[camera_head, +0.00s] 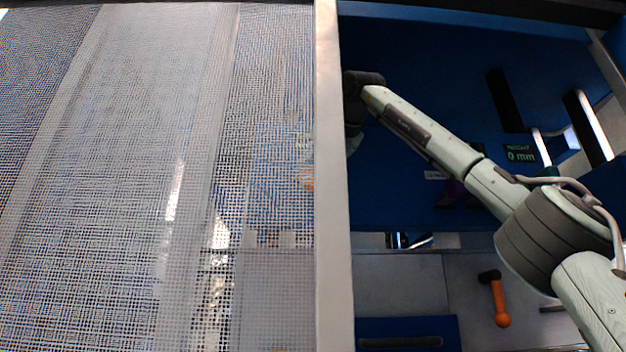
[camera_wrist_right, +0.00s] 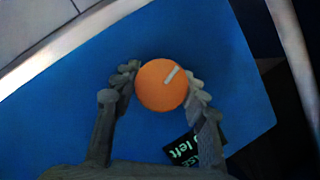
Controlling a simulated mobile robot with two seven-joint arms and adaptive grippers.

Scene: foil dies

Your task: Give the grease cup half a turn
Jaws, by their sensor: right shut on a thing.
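The grease cup, a round orange cap (camera_wrist_right: 160,86) with a short pale mark at its upper right, shows in the right wrist view against a blue surface. My right gripper (camera_wrist_right: 161,80) has one finger on each side of the cap and is shut on it. In the head view my right arm reaches up and left to the dark right gripper (camera_head: 354,112), partly hidden by the pale upright frame bar. I cannot make out the cup clearly in the head view. My left gripper is not in view.
A mesh guard (camera_head: 130,180) fills the left of the head view, bounded by the pale frame bar (camera_head: 333,200). A sign reading 0 mm (camera_head: 520,154) is on the blue machine. An orange-handled lever (camera_head: 499,302) is below. A dark label (camera_wrist_right: 184,150) is beside the cup.

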